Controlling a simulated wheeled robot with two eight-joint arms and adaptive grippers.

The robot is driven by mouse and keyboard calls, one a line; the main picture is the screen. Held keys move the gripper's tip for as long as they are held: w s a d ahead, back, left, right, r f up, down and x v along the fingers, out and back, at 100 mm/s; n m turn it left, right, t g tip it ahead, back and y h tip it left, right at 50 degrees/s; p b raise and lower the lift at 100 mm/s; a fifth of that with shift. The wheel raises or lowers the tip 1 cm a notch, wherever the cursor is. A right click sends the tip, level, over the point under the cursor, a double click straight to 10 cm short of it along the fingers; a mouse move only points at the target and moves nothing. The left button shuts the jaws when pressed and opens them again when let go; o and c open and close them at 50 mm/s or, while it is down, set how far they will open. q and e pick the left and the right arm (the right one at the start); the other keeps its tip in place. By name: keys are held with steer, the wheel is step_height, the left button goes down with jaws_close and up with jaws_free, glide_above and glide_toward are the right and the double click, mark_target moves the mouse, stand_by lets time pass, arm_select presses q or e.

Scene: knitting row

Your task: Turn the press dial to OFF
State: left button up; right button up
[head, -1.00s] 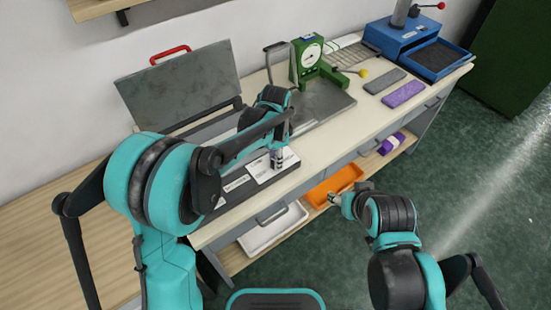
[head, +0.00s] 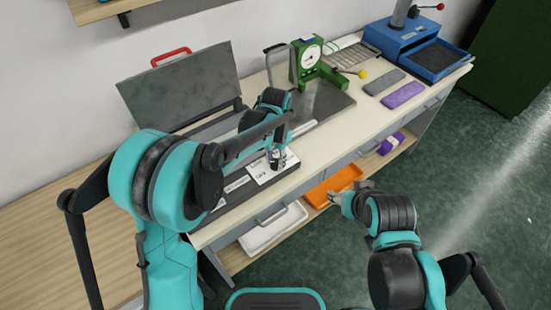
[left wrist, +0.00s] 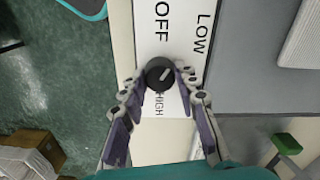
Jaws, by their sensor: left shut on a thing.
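The press dial (left wrist: 160,74) is a small round black knob with a pale mark, on a white label plate (left wrist: 148,38) printed OFF, LOW and HIGH. The pale mark slants up and right in the left wrist view, toward the LOW side rather than straight at OFF. My left gripper (left wrist: 158,78) is shut on the dial, one finger on each side; in the head view this gripper (head: 277,162) points down at the press's front edge and hides the dial. The press (head: 180,92) has its grey lid raised, with a red handle. My right gripper (head: 336,198) is away from the dial, beside the bench front; its fingers are unclear.
A green dial gauge (head: 308,58) stands behind the left gripper on the bench. Grey and purple blocks (head: 403,95) and a blue machine (head: 412,45) are farther right. An orange tray (head: 330,186) and a white tray (head: 272,230) sit on the shelf below.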

mark_target(275, 161)
arm_select(q)
steer(key=n, duration=0.6)
steer(key=shift+p, duration=0.35)
stand_by(0.4)
steer(key=o, duration=1.2)
steer(key=shift+c, duration=0.2)
step_height(275, 161, up, 12)
